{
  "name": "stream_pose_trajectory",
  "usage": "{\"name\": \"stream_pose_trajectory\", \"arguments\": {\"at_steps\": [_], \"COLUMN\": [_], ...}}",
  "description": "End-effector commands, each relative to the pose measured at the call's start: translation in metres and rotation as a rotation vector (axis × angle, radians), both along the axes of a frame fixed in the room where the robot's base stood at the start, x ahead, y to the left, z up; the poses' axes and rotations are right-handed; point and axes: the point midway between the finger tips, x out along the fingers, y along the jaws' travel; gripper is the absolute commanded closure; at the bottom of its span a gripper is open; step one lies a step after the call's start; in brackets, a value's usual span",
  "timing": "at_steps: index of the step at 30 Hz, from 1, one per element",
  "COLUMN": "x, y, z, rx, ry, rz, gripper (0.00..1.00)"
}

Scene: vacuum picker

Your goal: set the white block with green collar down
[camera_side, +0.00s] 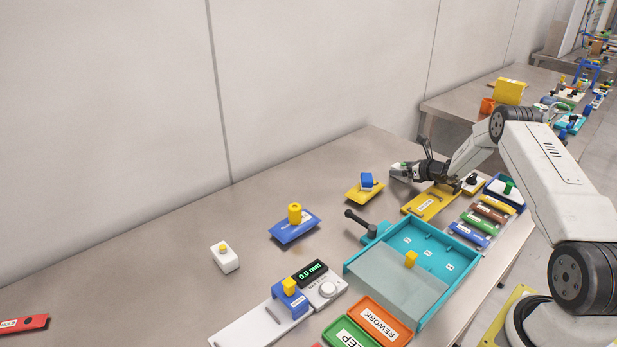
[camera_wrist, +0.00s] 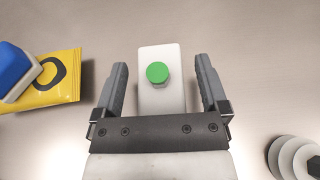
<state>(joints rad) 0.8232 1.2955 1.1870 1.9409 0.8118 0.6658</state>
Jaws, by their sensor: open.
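The white block with the green collar (camera_wrist: 157,100) sits between the fingers of my gripper (camera_wrist: 161,62) in the wrist view, with its round green top facing the camera. A gap shows between the block and each finger, so my gripper is open around it and does not hold it. In the side view my gripper (camera_side: 404,172) is low over the steel table, at the far side near the wall. The block is small and partly hidden there, and it appears to rest on the table.
A yellow plate with a blue block (camera_side: 367,181) lies left of my gripper; it also shows in the wrist view (camera_wrist: 66,88). Stacked white discs (camera_wrist: 290,157) are at lower right. A yellow fixture (camera_side: 432,204) and a teal tray (camera_side: 436,262) stand nearer. Bare table lies beyond the block.

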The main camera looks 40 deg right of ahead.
Motion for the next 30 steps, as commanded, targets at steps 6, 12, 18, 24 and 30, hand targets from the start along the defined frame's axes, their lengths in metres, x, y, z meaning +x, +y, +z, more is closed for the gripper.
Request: {"name": "stream_pose_trajectory", "arguments": {"at_steps": [6,12,18,24,30], "x": [-0.002,-0.014,-0.033,-0.046,-0.046], "y": [0.0,0.0,-0.001,-0.001,0.0], "z": [0.004,0.009,0.018,0.035,0.063], "rx": [0.0,0.0,0.0,-0.003,-0.002], "ry": [0.0,0.0,-0.001,-0.003,-0.002], "rz": [-0.001,0.0,-0.001,0.0,0.001], "gripper": [0.06,0.06,0.06,0.06,0.06]}}
